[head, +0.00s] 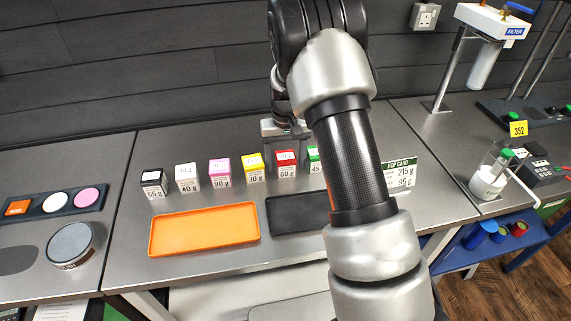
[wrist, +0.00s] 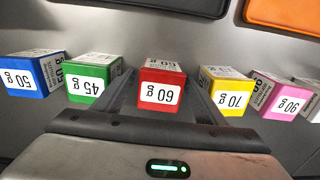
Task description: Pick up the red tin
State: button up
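The red tin (head: 286,158) is a small red box with a white top label and "60 g" on its front, standing upright in a row of tins. In the wrist view the red tin (wrist: 161,93) is centred between my gripper's two fingers (wrist: 161,84). The fingers are spread apart, with a narrow gap on each side of the tin. In the head view my gripper (head: 284,136) is just behind and above the red tin, with its fingertips mostly hidden.
A yellow tin (wrist: 227,92) and a green tin (wrist: 94,82) stand close on either side. Black, white, pink and blue tins continue the row. An orange tray (head: 204,231) and a dark tray (head: 290,213) lie in front. My arm hides part of the bench.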

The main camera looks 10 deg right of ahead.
jog(key=c, duration=1.1)
jog(key=shift+r, duration=0.1)
